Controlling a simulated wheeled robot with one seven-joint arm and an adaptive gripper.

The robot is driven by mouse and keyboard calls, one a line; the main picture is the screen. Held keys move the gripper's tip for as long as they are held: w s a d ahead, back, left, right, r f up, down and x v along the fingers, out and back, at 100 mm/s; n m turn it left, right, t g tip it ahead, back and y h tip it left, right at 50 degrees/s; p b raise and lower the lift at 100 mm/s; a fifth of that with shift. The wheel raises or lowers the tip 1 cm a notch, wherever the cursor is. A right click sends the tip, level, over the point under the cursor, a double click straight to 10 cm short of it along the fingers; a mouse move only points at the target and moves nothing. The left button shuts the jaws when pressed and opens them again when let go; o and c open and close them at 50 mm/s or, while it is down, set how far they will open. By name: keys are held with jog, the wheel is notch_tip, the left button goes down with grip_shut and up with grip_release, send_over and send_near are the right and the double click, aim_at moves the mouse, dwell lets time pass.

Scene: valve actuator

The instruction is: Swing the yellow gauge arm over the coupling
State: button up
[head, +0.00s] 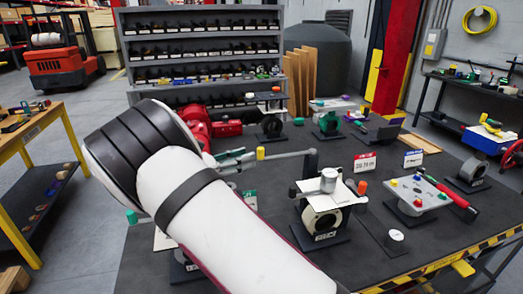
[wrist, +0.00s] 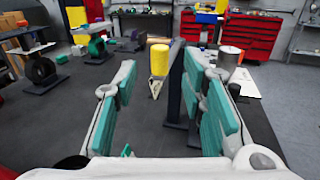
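The yellow piece of the gauge arm (head: 260,152) stands on a thin grey bar that runs right to a dark upright post (head: 311,160). In the wrist view a yellow cylinder (wrist: 158,58) and a dark post (wrist: 176,85) show between my fingers. My gripper (wrist: 164,85) is open, its teal pads apart and nothing visibly held. In the head view my gripper (head: 236,158) is partly hidden by my forearm, left of the yellow piece. A unit with a ring body (head: 325,222) and a silver cylinder on top stands front right; I cannot tell whether it is the coupling.
The dark bench (head: 375,258) has a yellow-black striped front edge. A panel with coloured knobs (head: 418,194), a red-handled tool (head: 446,191) and small signs (head: 365,162) stand to the right. More ring units (head: 330,122) are farther back. Bare bench top shows between them.

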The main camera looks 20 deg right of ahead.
aim_at(261, 158)
jog(key=p+x, duration=0.1)
jog(key=x, duration=0.5)
jog(key=shift+w+d, duration=0.1)
jog(key=shift+d, duration=0.15)
grip_shut()
